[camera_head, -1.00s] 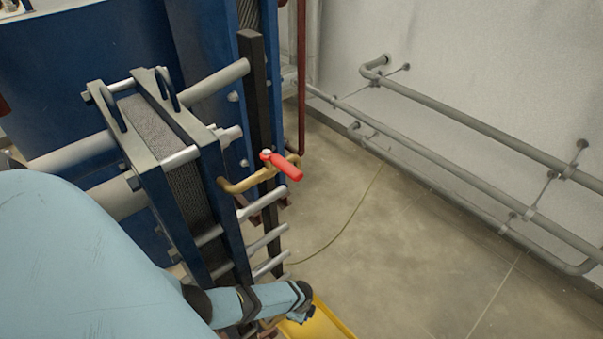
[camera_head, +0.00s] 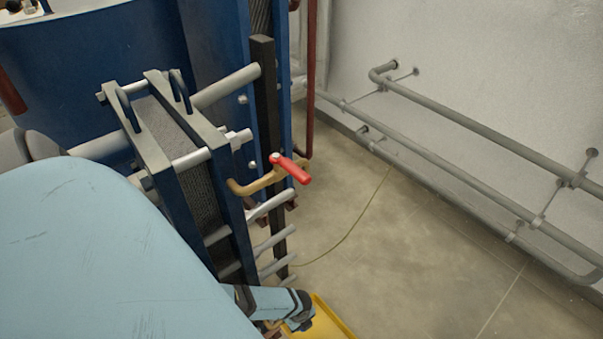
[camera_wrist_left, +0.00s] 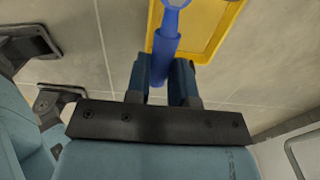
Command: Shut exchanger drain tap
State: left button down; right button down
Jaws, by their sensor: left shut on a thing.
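In the wrist view my left gripper (camera_wrist_left: 164,78) is shut on a blue handle (camera_wrist_left: 164,46), whose shaft lies between the two dark fingers. The handle's wider, rounded end (camera_wrist_left: 175,3) is cut off by the top edge, so what it joins is hidden. In the head view my left arm reaches down at the bottom, and its fingers and the blue handle cannot be made out there. The plate exchanger (camera_head: 228,208) has a brass pipe with a red lever (camera_head: 291,168), apart from my arm.
A yellow tray (camera_head: 335,326) lies on the floor below the exchanger; it also shows beyond the fingers in the wrist view (camera_wrist_left: 213,50). Several metal rods jut from the exchanger near my arm. Grey pipes (camera_head: 480,138) run along the right wall.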

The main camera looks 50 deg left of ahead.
pick_arm(q)
jog(key=c, duration=1)
grip_release()
jog(key=shift+r, duration=0.25)
notch_tip(320, 180, up, 6)
jog(key=p, duration=0.5)
jog(key=shift+f+p, duration=0.15)
jog(key=shift+p, duration=0.25)
jog(key=shift+r+p, duration=0.6)
jog(key=shift+r, duration=0.05)
pick_arm(e)
jog(key=shift+s+d+r+g, duration=0.2)
jog(key=shift+r, duration=0.25)
jog(key=shift+s+d+r+g, duration=0.15)
jog(key=shift+d+r+g, duration=0.05)
jog(key=shift+r, duration=0.2)
jog(key=shift+w, duration=0.1)
